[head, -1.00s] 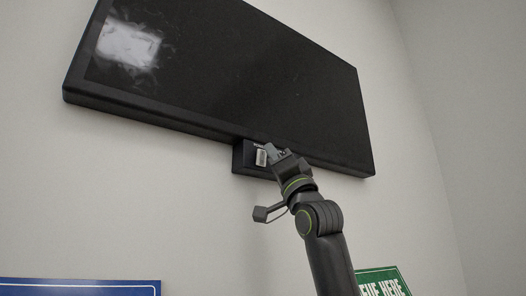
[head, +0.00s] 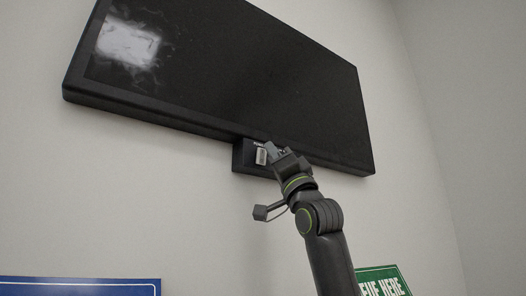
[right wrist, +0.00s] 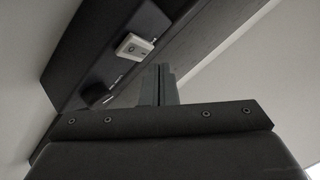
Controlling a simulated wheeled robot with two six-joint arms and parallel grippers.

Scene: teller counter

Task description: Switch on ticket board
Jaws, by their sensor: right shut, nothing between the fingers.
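The ticket board (head: 230,75) is a large dark screen on the wall, and its screen is black apart from a pale reflection at the upper left. A small black box (head: 243,156) hangs under its lower edge and carries a light rocker switch (head: 261,157). In the right wrist view the switch (right wrist: 134,46) shows as a pale block on the dark box face. My right gripper (head: 271,148) is shut and empty, with its tips close beside the switch. In the right wrist view the fingers (right wrist: 158,84) are together; I cannot tell whether they touch the switch. My left gripper is out of view.
A blue sign (head: 80,287) is at the lower left and a green sign (head: 382,281) at the lower right, behind my right arm. A dark round knob-like part (right wrist: 95,93) sits near the switch.

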